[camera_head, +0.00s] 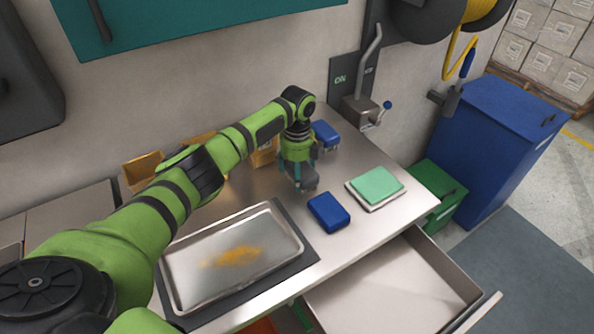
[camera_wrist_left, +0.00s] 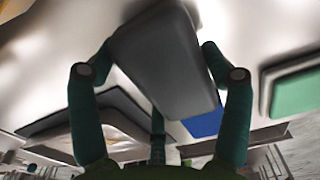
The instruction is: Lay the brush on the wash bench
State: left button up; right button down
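My left gripper (camera_head: 300,184) reaches over the steel bench (camera_head: 372,228), pointing down. In the left wrist view its fingers (camera_wrist_left: 158,75) close around a dark grey block (camera_wrist_left: 168,62), which may be the brush; its underside is hidden. In the head view only a small dark part of this block (camera_head: 309,183) shows below the fingers. I cannot tell whether it touches the bench. A blue block (camera_head: 328,212) lies just in front and to the right of the gripper. Another blue block (camera_head: 325,134) sits behind it, near the wall. My right gripper is not in view.
A steel tray (camera_head: 180,262) with an orange-brown stain lies at the front left. A green pad (camera_head: 376,184) lies on a pale base at the right. An open drawer (camera_head: 395,290) juts from the front. A valve lever (camera_head: 370,110) is on the wall.

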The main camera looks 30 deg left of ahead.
pick_arm(q)
jog(key=o, duration=0.3)
jog(key=shift+o, duration=0.2)
jog(key=shift+r, duration=0.6)
notch_tip(320, 180, up, 11)
jog(key=b, duration=0.2)
